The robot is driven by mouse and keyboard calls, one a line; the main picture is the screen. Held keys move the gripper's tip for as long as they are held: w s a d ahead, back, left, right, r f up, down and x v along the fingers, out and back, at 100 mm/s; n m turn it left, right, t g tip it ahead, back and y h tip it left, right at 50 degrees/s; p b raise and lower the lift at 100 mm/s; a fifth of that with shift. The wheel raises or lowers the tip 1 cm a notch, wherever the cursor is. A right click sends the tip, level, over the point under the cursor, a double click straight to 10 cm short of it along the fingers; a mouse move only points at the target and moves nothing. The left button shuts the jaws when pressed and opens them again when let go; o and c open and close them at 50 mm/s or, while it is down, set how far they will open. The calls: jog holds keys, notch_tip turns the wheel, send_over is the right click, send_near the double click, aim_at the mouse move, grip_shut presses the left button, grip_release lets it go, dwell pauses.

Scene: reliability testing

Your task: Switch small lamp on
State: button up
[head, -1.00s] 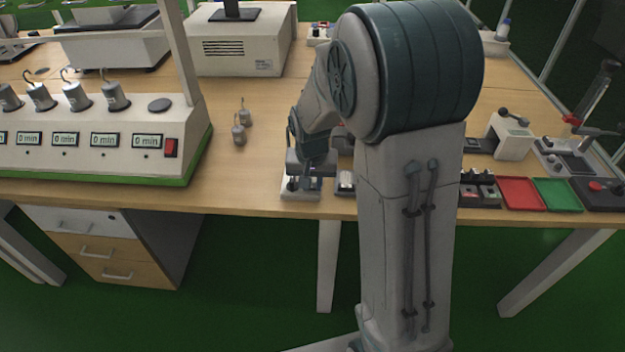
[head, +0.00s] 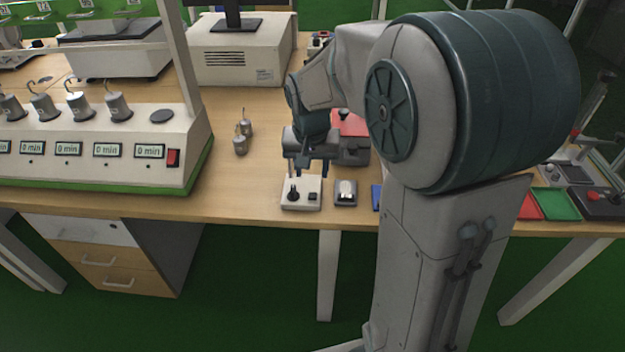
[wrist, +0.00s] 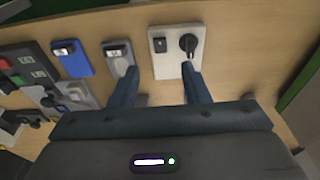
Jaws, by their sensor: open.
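A white box (head: 301,202) with a black rotary knob and a small black switch sits at the table's front edge; the wrist view also shows it (wrist: 170,68). Beside it is a small grey unit (head: 345,200) with a shiny light cap, also in the wrist view (wrist: 113,72). A blue unit (wrist: 75,62) with a similar cap stands beyond it. I cannot tell which of these units is the small lamp. My gripper (head: 308,170) is open and empty, just behind and above the white box. Its fingers (wrist: 160,80) flank the box's near end in the wrist view.
Two hooked weights (head: 241,138) stand left of my gripper. A large timer panel (head: 90,160) fills the left side. A red-topped dark unit (head: 352,150) stands close behind my gripper. The wood between panel and white box is clear.

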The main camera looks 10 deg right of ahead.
jog(key=shift+s+a+r, duration=0.1)
jog(key=shift+s+r, duration=0.05)
jog(key=shift+r, duration=0.8)
jog(key=shift+s+r, duration=0.15)
jog(key=shift+r, duration=0.75)
